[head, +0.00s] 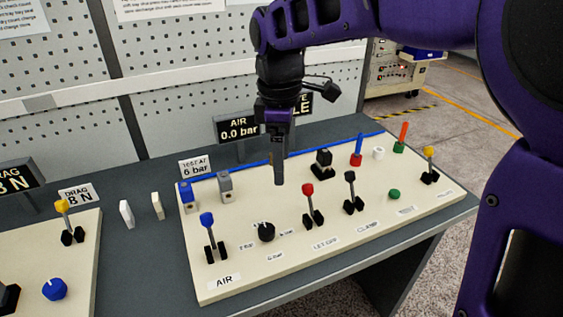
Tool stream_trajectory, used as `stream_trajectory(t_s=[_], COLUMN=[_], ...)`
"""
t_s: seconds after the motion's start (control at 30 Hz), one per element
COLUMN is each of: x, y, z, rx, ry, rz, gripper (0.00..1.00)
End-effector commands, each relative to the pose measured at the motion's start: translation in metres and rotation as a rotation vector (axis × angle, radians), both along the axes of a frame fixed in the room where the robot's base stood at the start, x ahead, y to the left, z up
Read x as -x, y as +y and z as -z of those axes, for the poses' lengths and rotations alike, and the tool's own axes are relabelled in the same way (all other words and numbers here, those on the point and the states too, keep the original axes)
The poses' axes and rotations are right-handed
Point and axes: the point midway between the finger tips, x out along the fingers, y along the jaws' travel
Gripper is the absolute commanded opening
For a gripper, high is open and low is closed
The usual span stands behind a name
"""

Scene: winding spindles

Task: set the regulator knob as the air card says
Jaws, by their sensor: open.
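The black regulator knob (266,232) sits on the cream panel (235,278), with small bar labels around it; one below appears to read 6 bar. Its pointer direction is too small to tell. The white air card (195,167) stands behind the panel's back left corner and reads "TEST AT 6 bar". The dark air display (238,129) behind reads 0.0 bar. My gripper (279,182) points down above the panel, behind and slightly right of the knob, apart from it. It is seen edge-on, open, with nothing visible in it.
A blue-topped lever (208,222) stands left of the knob by the AIR label. A red-topped lever (308,192) and a black-topped lever (350,180) stand right. Blue and grey blocks (225,184) are at the back left. A second panel (85,263) lies left.

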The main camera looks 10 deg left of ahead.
Motion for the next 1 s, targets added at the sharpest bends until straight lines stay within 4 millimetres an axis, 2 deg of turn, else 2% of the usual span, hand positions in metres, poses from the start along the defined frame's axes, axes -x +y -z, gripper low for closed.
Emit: stream_trajectory(t_s=[0.13, 0.27, 0.37, 0.8, 1.0], x=[0.012, 0.016, 0.016, 0.017, 0.017], y=[0.019, 0.024, 0.024, 0.024, 0.024], z=[0.002, 0.008, 0.021, 0.116, 0.152], rx=[-0.009, -0.011, -0.01, -0.009, -0.01], ry=[0.026, 0.033, 0.035, 0.035, 0.035], rz=[-0.059, -0.076, -0.077, -0.076, -0.076], gripper=[0.79, 0.79, 0.79, 0.79, 0.79])
